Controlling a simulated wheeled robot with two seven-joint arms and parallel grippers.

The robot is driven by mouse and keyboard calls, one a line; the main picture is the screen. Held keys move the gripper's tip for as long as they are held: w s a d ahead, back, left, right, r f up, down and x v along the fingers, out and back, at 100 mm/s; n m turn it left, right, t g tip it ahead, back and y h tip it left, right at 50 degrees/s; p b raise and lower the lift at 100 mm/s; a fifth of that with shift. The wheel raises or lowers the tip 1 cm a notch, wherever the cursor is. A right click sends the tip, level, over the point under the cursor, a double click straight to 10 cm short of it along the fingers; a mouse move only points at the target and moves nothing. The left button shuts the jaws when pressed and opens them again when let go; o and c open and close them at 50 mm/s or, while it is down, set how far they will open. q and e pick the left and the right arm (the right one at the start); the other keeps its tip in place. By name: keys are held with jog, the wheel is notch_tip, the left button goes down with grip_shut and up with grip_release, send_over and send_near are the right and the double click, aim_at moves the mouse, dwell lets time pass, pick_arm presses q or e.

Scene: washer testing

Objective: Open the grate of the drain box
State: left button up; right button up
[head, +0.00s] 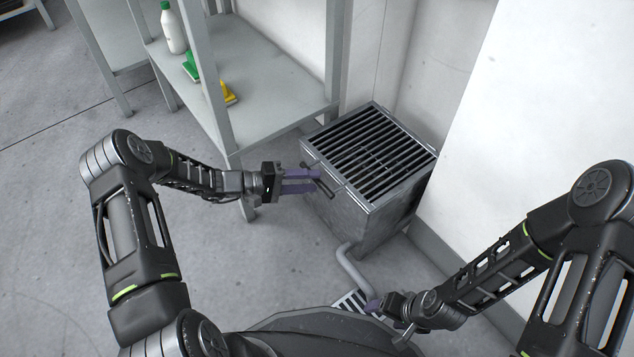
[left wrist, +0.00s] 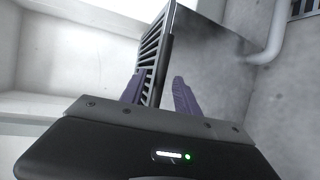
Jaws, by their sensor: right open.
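The drain box (head: 345,218) is a grey metal box against the wall. Its barred grate (head: 370,150) lies shut and flat on top. A dark bar handle (head: 325,187) runs along its front-left side. My left gripper (head: 317,180) is at this handle, its two purple fingers apart. Whether they touch the handle I cannot tell. In the left wrist view the fingers (left wrist: 158,92) are spread on either side of the box's top edge, with the grate bars (left wrist: 150,50) behind; the handle is not clear there. My right gripper (head: 372,306) is low, open, over the floor.
A metal shelf (head: 265,90) stands left of the box, with a white bottle (head: 172,28), a green brush (head: 190,66) and a yellow item (head: 229,94). A pipe (head: 352,266) runs from the box to a floor grate (head: 350,300). A wall stands close on the right.

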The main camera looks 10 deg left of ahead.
pick_arm(q)
jog(key=shift+x, duration=1.3)
grip_shut()
dwell(0.5)
